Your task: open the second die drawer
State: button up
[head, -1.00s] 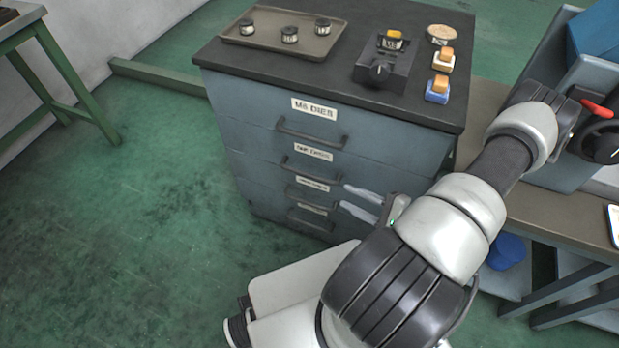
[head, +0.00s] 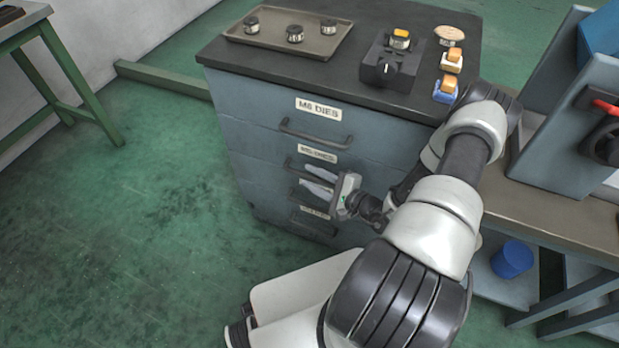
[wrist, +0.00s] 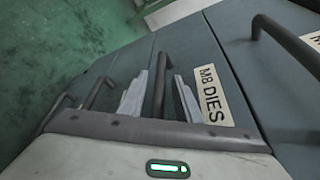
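The blue-grey die cabinet (head: 240,135) has a column of drawers with dark bar handles. All the drawers look closed. The second die drawer has a white label (head: 317,153), which reads M8 DIES in the wrist view (wrist: 212,95). Its handle (wrist: 161,85) lies between the two pale fingers of my gripper (wrist: 160,76), with a gap showing on both sides. My gripper (head: 315,180) is open in front of the second handle in the head view. The fingers and hand hide parts of the second and third drawer fronts there.
The top drawer handle (head: 315,133) sits above, under the M6 DIES label (head: 318,108). The lowest handle (head: 313,224) is below. A tray (head: 262,38) with dies and a black block (head: 388,72) stand on the cabinet top. A bench (head: 560,215) is at right. The floor at left is free.

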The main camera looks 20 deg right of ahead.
jog(key=shift+w+a+f, duration=0.15)
jog(key=shift+w+a, duration=0.15)
jog(key=shift+w, duration=0.3)
grip_shut()
jog(key=shift+s, duration=0.1)
